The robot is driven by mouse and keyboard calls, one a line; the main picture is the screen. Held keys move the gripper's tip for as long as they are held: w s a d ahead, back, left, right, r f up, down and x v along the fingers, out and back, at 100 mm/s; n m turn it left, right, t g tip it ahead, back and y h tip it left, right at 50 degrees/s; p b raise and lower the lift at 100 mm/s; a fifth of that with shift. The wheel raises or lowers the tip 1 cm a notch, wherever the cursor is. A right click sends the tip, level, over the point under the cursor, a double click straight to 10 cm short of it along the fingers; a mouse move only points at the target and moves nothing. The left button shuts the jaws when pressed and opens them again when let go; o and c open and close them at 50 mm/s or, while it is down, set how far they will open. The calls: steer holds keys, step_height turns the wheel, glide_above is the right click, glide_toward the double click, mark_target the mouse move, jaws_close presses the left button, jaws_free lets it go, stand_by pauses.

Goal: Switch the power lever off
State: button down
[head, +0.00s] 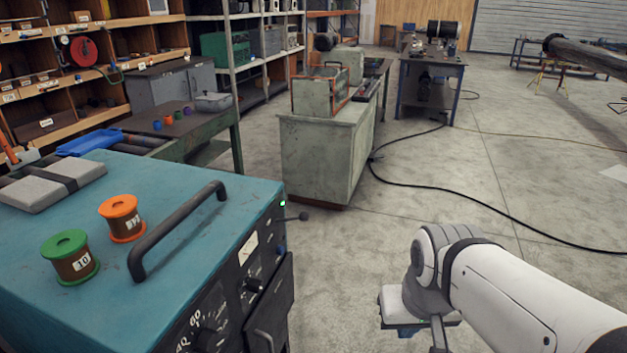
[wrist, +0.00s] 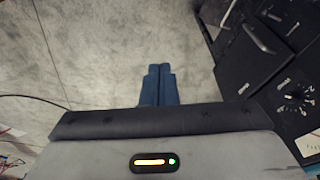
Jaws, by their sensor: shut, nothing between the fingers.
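The power lever (head: 300,217) appears to be the short dark lever with a round end at the far end of the teal machine's front panel. It sticks out from the panel, just below a lit green lamp (head: 283,203). My gripper (wrist: 158,70) is shut and empty, its two blue fingers together in the wrist view. In the head view my gripper (head: 408,328) is low, right of the machine and apart from the lever. Its fingers are mostly hidden there. I cannot clearly make out the lever in the wrist view.
The teal machine (head: 190,185) carries a black bar handle (head: 178,228), a green spool (head: 70,257) and an orange spool (head: 122,218). Its black front has dials (wrist: 297,97) and a protruding handle (wrist: 260,38). Bare concrete floor (head: 345,250) separates my arm from the machine.

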steer(key=w+a+r+m+g+y+p, duration=0.1)
steer(key=w+a+r+y+p, duration=0.2)
steer(key=w+r, duration=0.6)
steer(key=w+a+r+m+g+y+p, duration=0.1)
steer(key=w+a+r+m+y+p, duration=0.1)
steer(key=w+r, duration=0.7)
steer(key=w+a+y+p, duration=0.1)
steer(key=w+a+p, duration=0.1)
steer(key=w, duration=0.6)
steer(key=shift+w+g, duration=0.15)
steer(key=shift+g, duration=0.25)
steer(key=shift+a, duration=0.15)
steer(key=p, duration=0.2)
glide_toward(291, 219)
step_height(291, 219, down, 4)
steer(key=shift+r, duration=0.1)
